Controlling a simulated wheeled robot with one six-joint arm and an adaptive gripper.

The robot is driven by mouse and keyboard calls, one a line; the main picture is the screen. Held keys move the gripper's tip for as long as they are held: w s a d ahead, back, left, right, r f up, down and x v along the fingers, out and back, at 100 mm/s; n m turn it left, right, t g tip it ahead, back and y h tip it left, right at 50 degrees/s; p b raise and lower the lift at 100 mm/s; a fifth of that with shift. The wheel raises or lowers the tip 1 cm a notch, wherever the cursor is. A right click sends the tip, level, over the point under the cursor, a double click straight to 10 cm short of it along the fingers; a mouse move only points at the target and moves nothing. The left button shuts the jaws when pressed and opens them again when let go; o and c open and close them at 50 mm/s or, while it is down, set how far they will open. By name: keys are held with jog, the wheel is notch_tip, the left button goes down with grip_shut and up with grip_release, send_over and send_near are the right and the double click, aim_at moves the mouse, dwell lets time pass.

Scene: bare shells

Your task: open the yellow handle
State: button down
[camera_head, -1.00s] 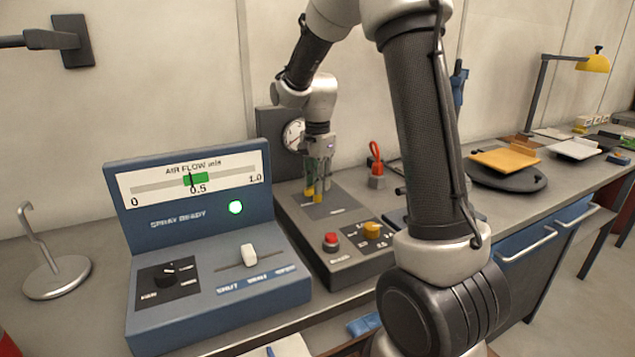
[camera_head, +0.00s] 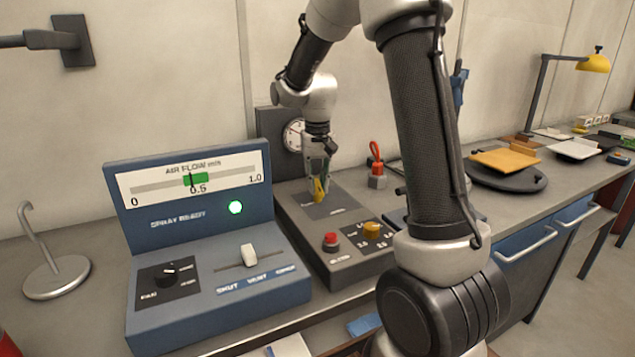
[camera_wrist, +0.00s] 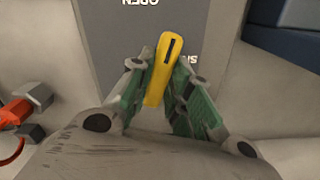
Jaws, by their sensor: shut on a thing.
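The yellow handle (camera_head: 319,190) stands on a grey plate at the back of the dark control box, below the round gauge. In the wrist view the handle (camera_wrist: 160,75) runs up and slightly right, with a dark slot near its far end. That end lies between the upside-down word OPEN and a partly hidden word starting with S. My gripper (camera_head: 318,176) reaches down onto the handle. In the wrist view its green-padded fingers (camera_wrist: 157,90) are on both sides of the handle, shut on it. The handle's base is hidden.
A red button (camera_head: 331,241) and yellow knob (camera_head: 372,229) sit on the box's front. The blue air-flow console (camera_head: 200,240) stands close on the left. A red-looped grey block (camera_head: 377,180) is to the right. The gauge (camera_head: 293,134) is close behind my gripper.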

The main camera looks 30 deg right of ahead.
aim_at(318, 185)
jog(key=shift+n, duration=1.5)
jog(key=c, duration=1.3)
grip_release()
notch_tip(318, 185, up, 12)
